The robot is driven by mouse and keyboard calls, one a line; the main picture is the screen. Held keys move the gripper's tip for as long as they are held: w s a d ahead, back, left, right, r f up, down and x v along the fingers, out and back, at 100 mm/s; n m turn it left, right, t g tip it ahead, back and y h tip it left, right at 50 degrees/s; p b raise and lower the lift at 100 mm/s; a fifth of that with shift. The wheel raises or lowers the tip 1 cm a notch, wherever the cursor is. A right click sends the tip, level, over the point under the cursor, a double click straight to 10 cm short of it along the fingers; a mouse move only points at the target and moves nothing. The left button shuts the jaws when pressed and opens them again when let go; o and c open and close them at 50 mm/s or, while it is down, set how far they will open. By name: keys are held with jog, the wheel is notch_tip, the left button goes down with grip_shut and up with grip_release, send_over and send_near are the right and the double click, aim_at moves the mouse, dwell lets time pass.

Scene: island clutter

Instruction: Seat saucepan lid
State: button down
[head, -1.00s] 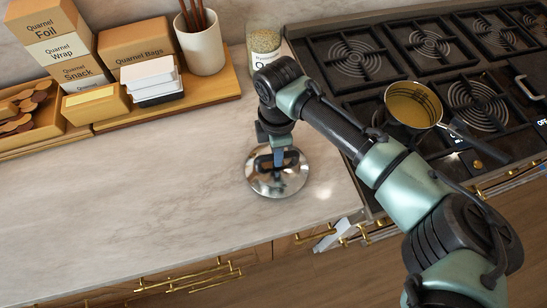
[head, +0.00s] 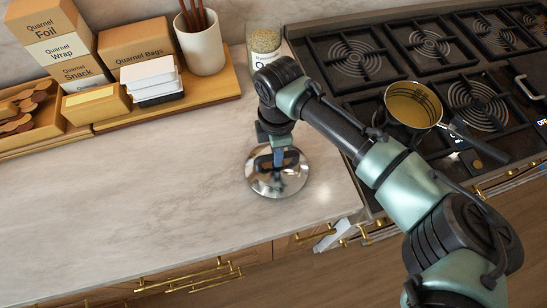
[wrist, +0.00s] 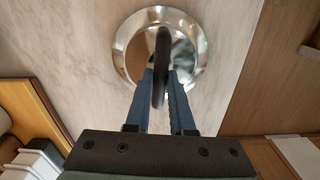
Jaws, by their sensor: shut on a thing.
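The saucepan lid (head: 291,183) is a shiny round metal disc with a dark loop handle. It is at the counter's right part, near the front edge, and looks flat on or just above the surface. In the wrist view the lid (wrist: 127,58) lies beyond the fingers. My gripper (head: 277,162) is above it, its blue fingers (wrist: 161,88) shut on the dark handle (wrist: 162,50). The saucepan (head: 413,104) stands uncovered on the stove at the right, with yellowish-brown contents and its handle pointing to the lower right.
The black stove (head: 345,88) with several burner grates adjoins the counter. A glass jar (head: 264,42) stands at the back by it. A wooden board (head: 215,88) carries a white utensil crock (head: 199,45) and boxes. The counter's (head: 130,190) middle and front are clear.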

jog(key=shift+r+p, duration=2.25)
jog(key=shift+r, duration=0.3)
